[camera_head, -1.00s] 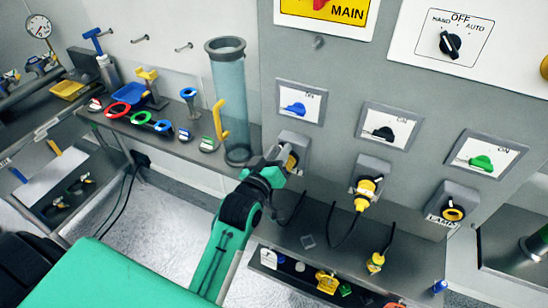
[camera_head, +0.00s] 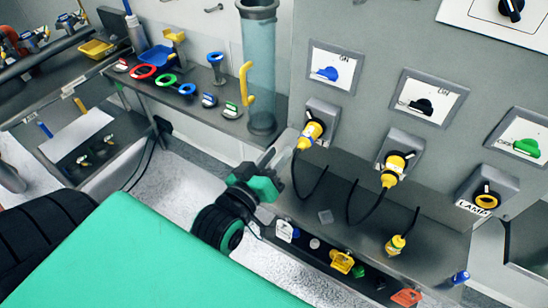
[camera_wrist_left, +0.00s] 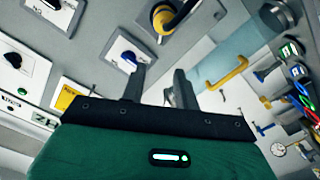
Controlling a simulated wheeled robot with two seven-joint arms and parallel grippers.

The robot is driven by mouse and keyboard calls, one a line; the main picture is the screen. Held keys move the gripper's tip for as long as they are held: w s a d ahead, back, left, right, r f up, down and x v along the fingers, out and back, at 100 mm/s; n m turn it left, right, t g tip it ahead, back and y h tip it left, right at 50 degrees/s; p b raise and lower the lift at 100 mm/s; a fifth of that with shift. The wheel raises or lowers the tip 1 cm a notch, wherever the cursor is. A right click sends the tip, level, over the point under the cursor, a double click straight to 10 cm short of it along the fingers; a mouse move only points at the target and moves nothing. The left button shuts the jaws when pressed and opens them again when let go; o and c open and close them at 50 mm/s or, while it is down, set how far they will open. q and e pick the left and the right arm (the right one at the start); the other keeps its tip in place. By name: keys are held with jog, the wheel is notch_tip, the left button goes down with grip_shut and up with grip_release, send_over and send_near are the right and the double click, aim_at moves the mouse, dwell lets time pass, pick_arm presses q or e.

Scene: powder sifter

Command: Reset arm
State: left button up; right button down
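My left gripper (camera_head: 277,160) is in the middle of the head view, in front of the panel's lower shelf and below the left socket. In the left wrist view its two fingers (camera_wrist_left: 160,80) stand apart with nothing between them, so it is open. A yellow plug (camera_head: 312,132) with a black cable sits in the left socket; it also shows in the left wrist view (camera_wrist_left: 168,18), beyond the fingers. The fingers look clear of the plug. My right gripper is in neither view.
A second yellow plug (camera_head: 395,168) sits in the middle socket; the right socket (camera_head: 487,200) has no plug. A clear cylinder (camera_head: 260,75) with a yellow handle stands left of the panel. Coloured rings and tools lie on the shelf (camera_head: 200,115). Yellow padlocks and tags hang below the panel.

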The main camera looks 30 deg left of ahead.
pick_arm(q)
jog(key=shift+s, duration=0.1)
dwell(0.5)
jog(key=s+a+f+m+g, duration=0.1)
jog(key=s+f+m+g, duration=0.3)
jog(key=s+f+g, duration=0.45)
jog(key=s+f+m+g, duration=0.4)
jog(key=s+f+g, duration=0.2)
jog(key=f, duration=0.6)
notch_tip(320, 180, down, 31)
jog(key=s+g, duration=0.1)
jog(key=s+a+f, duration=0.2)
jog(key=s+f, duration=0.7)
jog(key=f, duration=0.1)
jog(key=s+a+f+g, duration=0.1)
jog(key=s+f, duration=0.9)
jog(key=shift+s+a+y, duration=0.2)
jog(key=shift+a+y, duration=0.1)
jog(key=shift+a, duration=0.05)
